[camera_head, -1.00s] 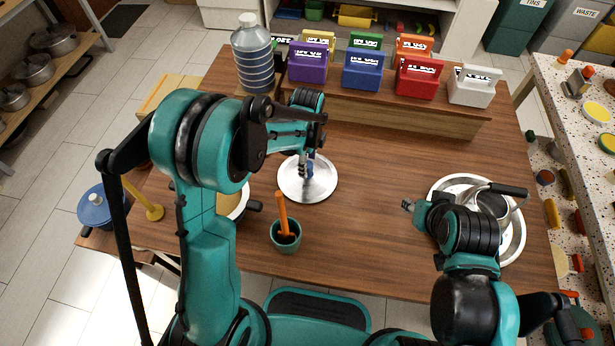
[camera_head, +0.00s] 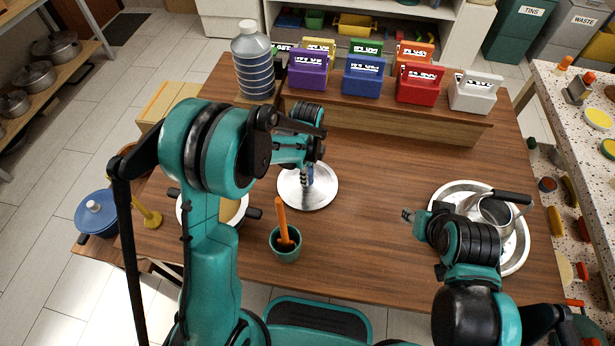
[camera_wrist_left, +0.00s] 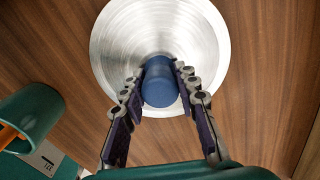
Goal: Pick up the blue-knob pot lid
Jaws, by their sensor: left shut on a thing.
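The blue-knob pot lid (camera_head: 321,196) is a round silver disc in the middle left of the wooden table. Its blue knob (camera_wrist_left: 159,84) shows clearly in the left wrist view. My left gripper (camera_head: 307,180) is above the lid and shut on the knob, with one finger on each side. I cannot tell whether the lid touches the table. My right gripper (camera_head: 408,215) is over the table, left of a metal tray, away from the lid. Its fingers are too small to read.
A green cup (camera_head: 285,250) with an orange-handled tool stands in front of the lid. A white pot (camera_head: 183,213) is partly behind my left arm. The metal tray (camera_head: 440,195) holds a pan at right. Coloured boxes (camera_head: 363,82) and a bottle (camera_head: 252,62) line the back. The table centre is clear.

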